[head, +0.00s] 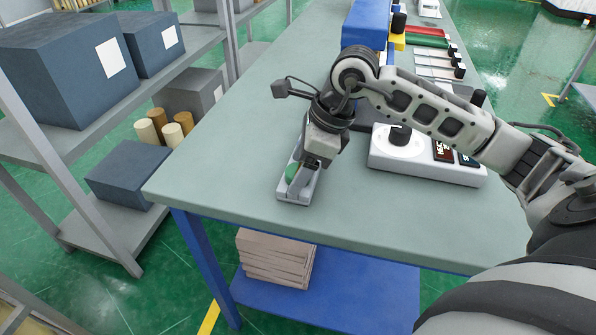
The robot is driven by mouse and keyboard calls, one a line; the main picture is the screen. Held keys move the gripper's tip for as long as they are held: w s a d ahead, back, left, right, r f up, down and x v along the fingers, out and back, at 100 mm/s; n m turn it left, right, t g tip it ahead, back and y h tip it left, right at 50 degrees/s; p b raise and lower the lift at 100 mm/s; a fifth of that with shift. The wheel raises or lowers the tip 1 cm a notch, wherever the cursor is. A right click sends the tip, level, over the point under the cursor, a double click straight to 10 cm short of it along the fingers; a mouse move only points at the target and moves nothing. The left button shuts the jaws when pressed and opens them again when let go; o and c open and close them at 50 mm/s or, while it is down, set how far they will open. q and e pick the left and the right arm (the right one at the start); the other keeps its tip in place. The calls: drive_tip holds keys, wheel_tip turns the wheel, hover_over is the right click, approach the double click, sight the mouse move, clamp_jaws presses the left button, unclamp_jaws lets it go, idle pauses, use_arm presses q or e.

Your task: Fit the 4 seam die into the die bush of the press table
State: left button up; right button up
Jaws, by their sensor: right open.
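My right gripper (307,172) is open. It points down over a small pale grey box with a green round button (293,198) near the left edge of the table. Its fingers hide part of that box, and I cannot tell if they touch it. A light grey unit with a dark round knob on a white disc (385,158) stands right of the gripper, partly behind my right arm. Dark labelled plates (443,151) lie on its right side. I cannot make out which thing is the 4 seam die, nor the die bush. My left gripper is out of view.
The grey-green table top (230,165) is bare left of and in front of the gripper. A blue block (366,24) and coloured strips with dark knobs (425,42) are farther back. Shelves with dark boxes (65,65) and wrapped rolls (158,122) stand left.

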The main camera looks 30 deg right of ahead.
drive_tip(key=c, duration=1.2)
drive_tip(key=shift+c, duration=0.3)
drive_tip(key=shift+r, duration=0.1)
